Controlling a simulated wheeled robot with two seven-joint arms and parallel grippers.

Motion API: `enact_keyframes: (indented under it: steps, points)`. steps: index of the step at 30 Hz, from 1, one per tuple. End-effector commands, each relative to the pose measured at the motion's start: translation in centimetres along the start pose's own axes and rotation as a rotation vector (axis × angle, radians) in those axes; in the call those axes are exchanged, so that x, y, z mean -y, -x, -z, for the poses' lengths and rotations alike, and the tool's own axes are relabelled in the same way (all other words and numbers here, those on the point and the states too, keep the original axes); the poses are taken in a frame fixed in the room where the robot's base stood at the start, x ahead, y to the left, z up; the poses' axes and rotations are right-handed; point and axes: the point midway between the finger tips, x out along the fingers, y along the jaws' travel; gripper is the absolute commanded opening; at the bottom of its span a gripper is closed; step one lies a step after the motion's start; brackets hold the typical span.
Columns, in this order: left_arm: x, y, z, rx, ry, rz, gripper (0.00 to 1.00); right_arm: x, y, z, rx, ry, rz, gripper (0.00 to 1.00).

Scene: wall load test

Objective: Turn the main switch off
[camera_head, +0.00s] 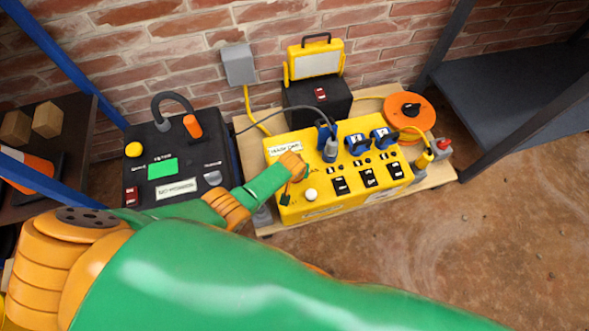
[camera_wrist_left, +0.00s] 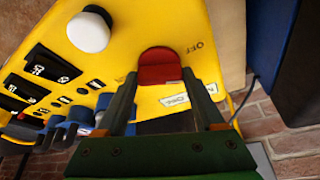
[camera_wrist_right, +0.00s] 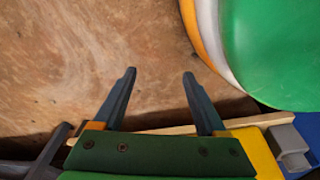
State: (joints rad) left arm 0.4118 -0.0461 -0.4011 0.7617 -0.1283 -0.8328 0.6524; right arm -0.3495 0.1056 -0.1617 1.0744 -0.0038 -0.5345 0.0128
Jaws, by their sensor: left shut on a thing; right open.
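The main switch is a red lever (camera_wrist_left: 160,68) on the yellow panel box (camera_head: 325,205). In the left wrist view it sits between the fingertips of my left gripper (camera_wrist_left: 166,88), which is shut on it. An OFF marking (camera_wrist_left: 195,47) shows beside the lever. In the head view my left gripper (camera_head: 286,196) is at the left end of the box, and it hides the lever. My right gripper (camera_wrist_right: 159,74) is open and empty above the brown floor in the right wrist view. It does not show in the head view.
A white round knob (camera_head: 310,194) stands close right of my left gripper. Blue plugs (camera_head: 357,143) and a grey cable are on the box. A black unit (camera_head: 180,160) stands to the left, an orange reel (camera_head: 409,110) behind right. Floor at right is clear.

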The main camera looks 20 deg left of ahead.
Motion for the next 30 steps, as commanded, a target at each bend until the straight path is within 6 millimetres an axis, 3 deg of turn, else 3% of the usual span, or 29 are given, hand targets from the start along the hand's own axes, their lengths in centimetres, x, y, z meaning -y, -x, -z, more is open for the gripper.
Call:
enact_keyframes:
  steps: [15,30]
  points:
    - [-0.3,-0.2,-0.1,0.002,0.326,0.133,0.14,0.9,-0.3,1.4,-0.006,-0.003,0.016,0.74]
    - [-0.3,0.0,0.0,0.002,0.403,0.166,0.14,1.1,-0.1,1.9,-0.006,-0.004,0.02,0.74]
